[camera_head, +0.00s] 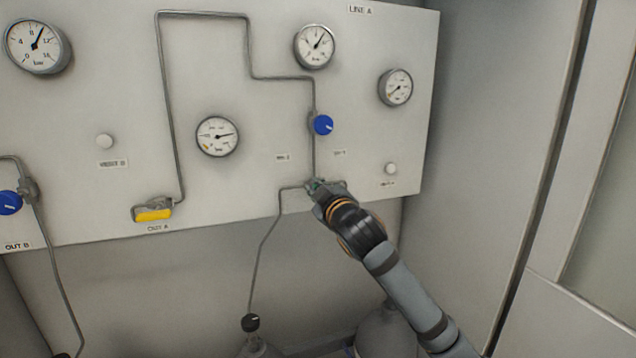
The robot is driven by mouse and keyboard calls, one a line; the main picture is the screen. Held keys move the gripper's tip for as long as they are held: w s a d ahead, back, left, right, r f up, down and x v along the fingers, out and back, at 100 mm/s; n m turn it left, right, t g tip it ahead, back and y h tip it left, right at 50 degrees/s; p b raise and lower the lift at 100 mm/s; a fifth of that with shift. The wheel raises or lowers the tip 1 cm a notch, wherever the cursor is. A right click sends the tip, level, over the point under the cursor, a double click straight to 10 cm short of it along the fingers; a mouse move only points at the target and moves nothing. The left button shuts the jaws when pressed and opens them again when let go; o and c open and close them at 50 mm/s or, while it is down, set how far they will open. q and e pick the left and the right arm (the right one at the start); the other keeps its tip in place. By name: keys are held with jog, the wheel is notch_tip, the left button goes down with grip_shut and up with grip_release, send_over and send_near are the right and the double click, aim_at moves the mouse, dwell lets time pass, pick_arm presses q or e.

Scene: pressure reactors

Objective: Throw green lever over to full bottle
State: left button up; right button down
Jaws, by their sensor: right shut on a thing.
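The green lever (314,184) shows as a small bit of green at the lower edge of the LINE A panel (240,185), where several pipes meet. My right gripper (316,186) is shut on it and hides most of it, so its exact angle cannot be told. One bottle (257,347) with a dark valve knob stands below the panel, left of my right arm. Another grey bottle (385,333) stands partly behind that arm. Which bottle is full cannot be told from their looks. My left gripper is not in view.
A blue knob (322,124) sits above the lever, and a second blue knob (9,202) is at the far left. A yellow lever (154,214) is at OUT A. Several round gauges and thin pipes stand out from the panel. A wall (490,130) rises on the right.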

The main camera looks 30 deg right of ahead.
dwell(0.6)
jog(key=c, duration=1.4)
grip_release()
